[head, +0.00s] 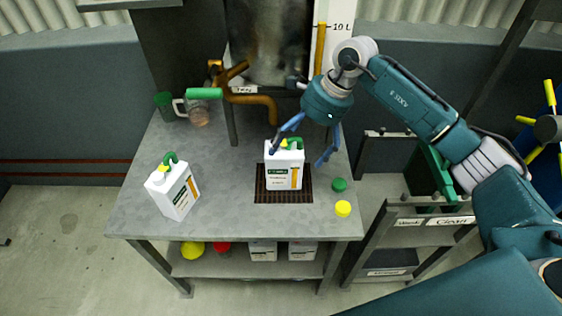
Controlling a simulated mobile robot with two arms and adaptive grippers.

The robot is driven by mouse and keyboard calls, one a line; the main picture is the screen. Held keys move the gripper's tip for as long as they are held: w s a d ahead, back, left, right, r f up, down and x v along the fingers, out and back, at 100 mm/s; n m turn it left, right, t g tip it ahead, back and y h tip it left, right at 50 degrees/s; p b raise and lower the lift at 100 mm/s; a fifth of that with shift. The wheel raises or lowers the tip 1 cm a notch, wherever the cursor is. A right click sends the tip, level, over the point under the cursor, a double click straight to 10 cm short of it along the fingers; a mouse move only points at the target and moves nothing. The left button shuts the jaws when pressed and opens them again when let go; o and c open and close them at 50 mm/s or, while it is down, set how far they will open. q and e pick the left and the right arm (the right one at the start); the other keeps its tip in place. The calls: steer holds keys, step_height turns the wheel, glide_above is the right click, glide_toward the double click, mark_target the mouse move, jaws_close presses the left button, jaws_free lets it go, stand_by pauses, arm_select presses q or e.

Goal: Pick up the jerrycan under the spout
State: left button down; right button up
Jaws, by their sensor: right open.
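A white jerrycan (283,168) with a green and orange label stands upright on a dark grate (262,188) in the grey bench top. Its top shows a yellow and green part, partly behind my gripper's finger. My right gripper (304,155) is open, with its blue fingers pointing down on either side of the jerrycan's upper right part. Whether a finger touches it I cannot tell. My left gripper is not in view.
A second white jerrycan (173,190) with a green handle stands at the bench's left. A green cap (339,184) and a yellow cap (343,208) lie at the right edge. A jug (197,113) stands at the back left.

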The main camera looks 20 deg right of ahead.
mark_target(291, 154)
steer(key=x, duration=0.3)
steer(key=shift+a+p, duration=0.1)
steer(key=shift+p, duration=0.2)
steer(key=p+x, duration=0.1)
steer(key=x, duration=0.3)
steer(key=shift+w+f, duration=0.2)
steer(key=shift+f, duration=0.05)
steer(key=shift+w+a+f, duration=0.1)
steer(key=shift+f, duration=0.05)
steer(key=c, duration=2.1)
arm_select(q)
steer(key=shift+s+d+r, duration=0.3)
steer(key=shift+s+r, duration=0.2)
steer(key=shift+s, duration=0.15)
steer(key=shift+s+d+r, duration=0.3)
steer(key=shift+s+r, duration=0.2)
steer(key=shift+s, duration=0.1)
arm_select(e)
steer(key=shift+o, duration=0.2)
steer(key=shift+w, duration=0.1)
